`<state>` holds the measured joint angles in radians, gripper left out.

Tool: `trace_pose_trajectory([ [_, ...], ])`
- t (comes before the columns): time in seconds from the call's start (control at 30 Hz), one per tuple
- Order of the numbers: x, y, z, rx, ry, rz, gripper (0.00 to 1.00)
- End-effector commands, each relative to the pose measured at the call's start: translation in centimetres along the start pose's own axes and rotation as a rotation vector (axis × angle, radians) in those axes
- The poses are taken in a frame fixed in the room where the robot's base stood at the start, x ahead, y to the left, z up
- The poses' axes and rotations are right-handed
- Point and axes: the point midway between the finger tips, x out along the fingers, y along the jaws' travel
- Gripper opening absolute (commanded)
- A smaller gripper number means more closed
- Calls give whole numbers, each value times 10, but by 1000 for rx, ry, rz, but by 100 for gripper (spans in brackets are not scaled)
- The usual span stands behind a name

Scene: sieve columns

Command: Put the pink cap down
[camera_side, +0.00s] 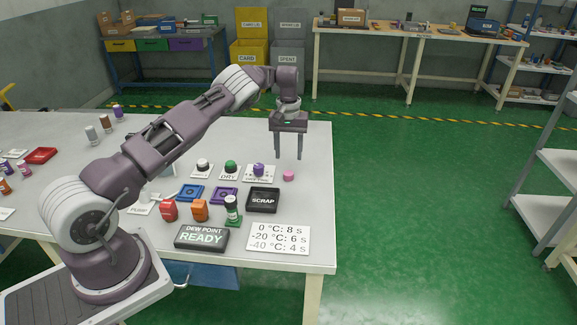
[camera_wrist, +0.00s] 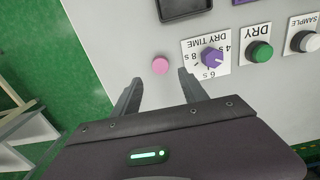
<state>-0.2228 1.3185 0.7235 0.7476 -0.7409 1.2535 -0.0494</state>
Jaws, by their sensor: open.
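The pink cap (camera_side: 288,176) lies on the grey table near its right edge, beside the purple dial. It also shows in the wrist view (camera_wrist: 160,66), ahead of the gap between my fingertips. My gripper (camera_side: 288,157) is open and empty, above the table with its fingers pointing down. In the wrist view the two fingers (camera_wrist: 160,80) are spread apart, and the cap is clear of both.
The purple DRY TIME dial (camera_wrist: 212,57), green DRY button (camera_wrist: 260,52) and white SAMPLE button (camera_wrist: 304,42) stand close by. A black SCRAP tray (camera_side: 263,200), blue tray (camera_side: 190,193) and purple tray (camera_side: 224,195) sit nearer the front. The table's right edge is close to the cap.

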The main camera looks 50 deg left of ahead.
Motion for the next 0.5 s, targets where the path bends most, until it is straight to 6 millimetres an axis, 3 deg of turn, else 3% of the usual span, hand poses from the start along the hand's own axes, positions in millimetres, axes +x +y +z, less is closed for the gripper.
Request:
trace_pose_trajectory([
  [0.13,-34,0,-1,0,3,1,51],
  [0.43,-57,0,0,-2,2,3,51],
  [0.5,-78,1,2,-13,18,23,51],
])
